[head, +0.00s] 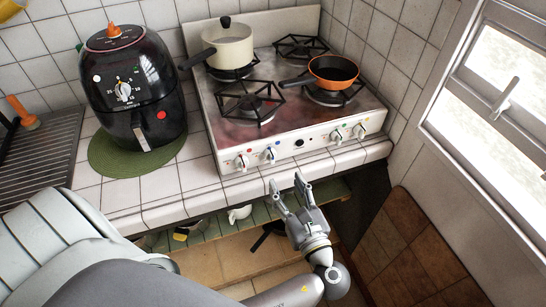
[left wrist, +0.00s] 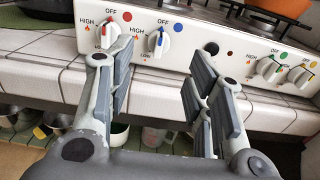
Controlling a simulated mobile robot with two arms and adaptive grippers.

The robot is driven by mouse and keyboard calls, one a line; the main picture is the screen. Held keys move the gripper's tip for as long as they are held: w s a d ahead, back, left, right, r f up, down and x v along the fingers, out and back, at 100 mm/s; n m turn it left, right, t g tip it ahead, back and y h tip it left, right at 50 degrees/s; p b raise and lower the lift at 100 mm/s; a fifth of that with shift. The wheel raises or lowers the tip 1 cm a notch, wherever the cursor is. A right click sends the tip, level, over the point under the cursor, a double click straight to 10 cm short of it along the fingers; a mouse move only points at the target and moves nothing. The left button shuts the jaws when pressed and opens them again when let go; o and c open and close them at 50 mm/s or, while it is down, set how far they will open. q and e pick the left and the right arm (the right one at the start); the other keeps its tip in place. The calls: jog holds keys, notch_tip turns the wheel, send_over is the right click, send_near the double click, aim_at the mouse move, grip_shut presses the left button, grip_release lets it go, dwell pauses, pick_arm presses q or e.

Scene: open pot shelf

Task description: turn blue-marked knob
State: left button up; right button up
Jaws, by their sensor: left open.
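The blue-marked knob (head: 270,154) is a white knob on the front panel of the stove. It also shows in the left wrist view (left wrist: 158,43), with a blue dot above it and OFF and HIGH labels around it. My left gripper (head: 286,184) is open and empty, in front of and below the stove panel. In the left wrist view its fingers (left wrist: 163,75) stand apart, with the blue-marked knob beyond the gap between them. I see no contact with the knob. My right gripper is not in view.
The red-marked knob (head: 242,161) is just left of the blue-marked one. Green- and yellow-marked knobs (head: 337,135) are at the panel's right. A white pot (head: 232,48) and an orange pan (head: 333,70) sit on the stove (head: 205,97). A black air fryer (head: 130,90) stands left.

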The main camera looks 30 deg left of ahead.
aim_at(272, 159)
pick_arm(q)
jog(key=p+x, duration=0.2)
jog(key=x, duration=0.8)
jog(key=shift+w+a+f, duration=0.1)
jog(key=shift+w+a, duration=0.05)
jog(key=shift+w, duration=0.05)
jog(key=shift+c, duration=0.2)
jog(key=c, duration=0.9)
jog(key=shift+s+n, duration=0.15)
jog(key=shift+n, duration=1.65)
jog(key=o, duration=0.9)
jog(key=shift+a, duration=0.1)
jog(key=shift+o, duration=0.2)
